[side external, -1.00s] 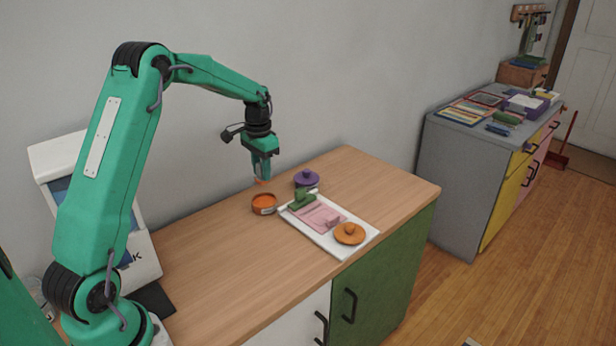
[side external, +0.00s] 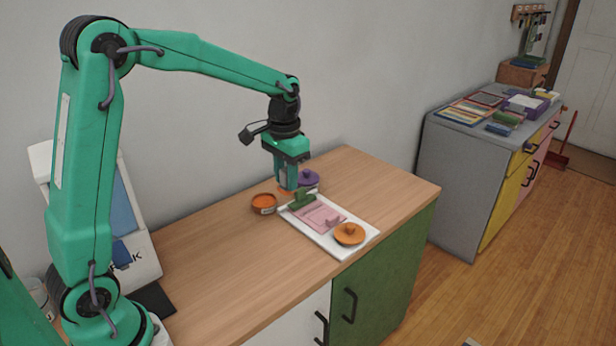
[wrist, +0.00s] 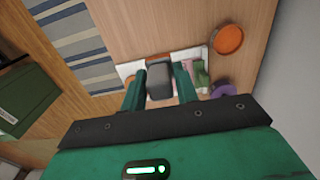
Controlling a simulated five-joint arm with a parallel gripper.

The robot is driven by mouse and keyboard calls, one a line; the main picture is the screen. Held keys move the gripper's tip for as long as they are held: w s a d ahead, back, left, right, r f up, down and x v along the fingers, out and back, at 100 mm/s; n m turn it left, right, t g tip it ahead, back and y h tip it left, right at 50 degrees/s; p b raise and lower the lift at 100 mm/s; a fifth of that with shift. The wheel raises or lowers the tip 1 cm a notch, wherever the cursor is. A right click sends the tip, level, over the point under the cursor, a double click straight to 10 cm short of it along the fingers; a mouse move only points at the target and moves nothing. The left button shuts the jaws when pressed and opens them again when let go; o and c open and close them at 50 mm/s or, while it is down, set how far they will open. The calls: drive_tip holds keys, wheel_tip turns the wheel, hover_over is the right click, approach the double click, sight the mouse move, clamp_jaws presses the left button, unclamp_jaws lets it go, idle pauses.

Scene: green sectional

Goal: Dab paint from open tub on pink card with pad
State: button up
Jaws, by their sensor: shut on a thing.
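My gripper (side external: 287,187) is shut on the pad, a grey block (wrist: 159,82) between the fingers in the wrist view. In the side view a bit of orange shows at its lower end. The pad hangs near the back left end of the white tray; its exact height is hard to tell. The pink card (side external: 325,218) lies on the tray, and the gripper partly covers it in the wrist view. The open tub (side external: 264,204), filled with orange paint, stands left of the tray. It also shows in the wrist view (wrist: 228,39).
A green object (side external: 302,201) sits at the card's left end. An orange lid (side external: 348,234) lies on the white tray (side external: 337,252) at the right. A purple lidded tub (side external: 308,179) stands behind, partly hidden by my gripper. The wooden top is clear at the front left.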

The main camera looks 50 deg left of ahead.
drive_tip(key=s+d+r, duration=0.2)
drive_tip(key=s+d, duration=0.1)
drive_tip(key=d, duration=0.2)
drive_tip(key=shift+s+d, duration=0.2)
drive_tip(key=w+a+f, duration=0.5)
drive_tip(key=w+f, duration=0.3)
drive_tip(key=w, duration=0.3)
drive_tip(key=shift+w+a+f, duration=0.25)
drive_tip(key=shift+a, duration=0.1)
